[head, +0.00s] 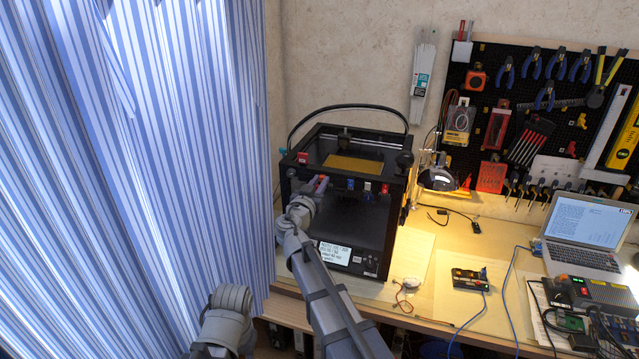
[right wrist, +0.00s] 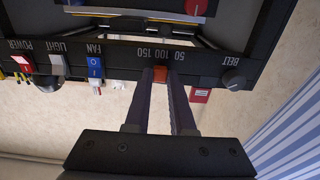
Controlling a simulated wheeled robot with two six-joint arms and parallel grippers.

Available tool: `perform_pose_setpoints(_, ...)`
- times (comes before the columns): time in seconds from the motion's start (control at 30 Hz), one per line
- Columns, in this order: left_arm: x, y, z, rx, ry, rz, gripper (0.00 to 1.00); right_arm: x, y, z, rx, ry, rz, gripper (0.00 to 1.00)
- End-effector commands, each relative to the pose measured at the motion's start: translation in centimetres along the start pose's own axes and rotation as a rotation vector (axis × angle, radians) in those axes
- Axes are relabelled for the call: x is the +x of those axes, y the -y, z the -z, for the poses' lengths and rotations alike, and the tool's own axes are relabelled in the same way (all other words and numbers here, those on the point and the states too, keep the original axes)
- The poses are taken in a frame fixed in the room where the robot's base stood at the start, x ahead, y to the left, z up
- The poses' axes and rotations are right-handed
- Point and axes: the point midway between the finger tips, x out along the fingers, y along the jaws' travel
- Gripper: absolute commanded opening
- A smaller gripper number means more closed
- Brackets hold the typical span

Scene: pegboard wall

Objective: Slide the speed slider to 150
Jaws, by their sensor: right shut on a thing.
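The 3D printer (head: 345,222) is a black box on the bench. In the right wrist view its front control strip (right wrist: 215,68) shows upside down. The small orange slider knob (right wrist: 160,75) sits beside the "50 100 150" scale, close to the 100 mark. My right gripper (right wrist: 162,77) is shut on this knob, its two dark fingers on either side of it. My left gripper is not in view; only a grey part of that arm shows.
A striped curtain (head: 150,160) hangs left of the printer. A laptop (head: 588,232) stands right.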

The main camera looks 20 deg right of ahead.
Motion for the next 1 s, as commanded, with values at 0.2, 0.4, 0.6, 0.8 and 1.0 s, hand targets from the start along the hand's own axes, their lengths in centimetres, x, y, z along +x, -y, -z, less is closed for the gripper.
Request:
perform_pose_setpoints(0.2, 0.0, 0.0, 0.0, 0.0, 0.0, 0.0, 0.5, -0.1, -0.5, 0.0, 0.0, 0.0, 0.0, 0.0)
perform_pose_setpoints(0.4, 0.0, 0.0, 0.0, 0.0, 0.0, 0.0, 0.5, -0.1, -2.8, 0.0, 0.0, 0.0, -0.002, 0.0)
perform_pose_setpoints(0.6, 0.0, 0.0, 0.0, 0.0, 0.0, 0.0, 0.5, 0.0, -2.8, 0.0, 0.001, 0.001, -0.004, 0.0)
perform_pose_setpoints(0.8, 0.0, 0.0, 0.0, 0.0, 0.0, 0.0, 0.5, 0.0, -2.8, 0.0, 0.0, 0.001, -0.004, 0.41)
perform_pose_setpoints(1.0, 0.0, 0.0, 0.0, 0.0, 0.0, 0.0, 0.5, 0.0, -2.7, 0.0, 0.0, 0.0, -0.002, 0.53)
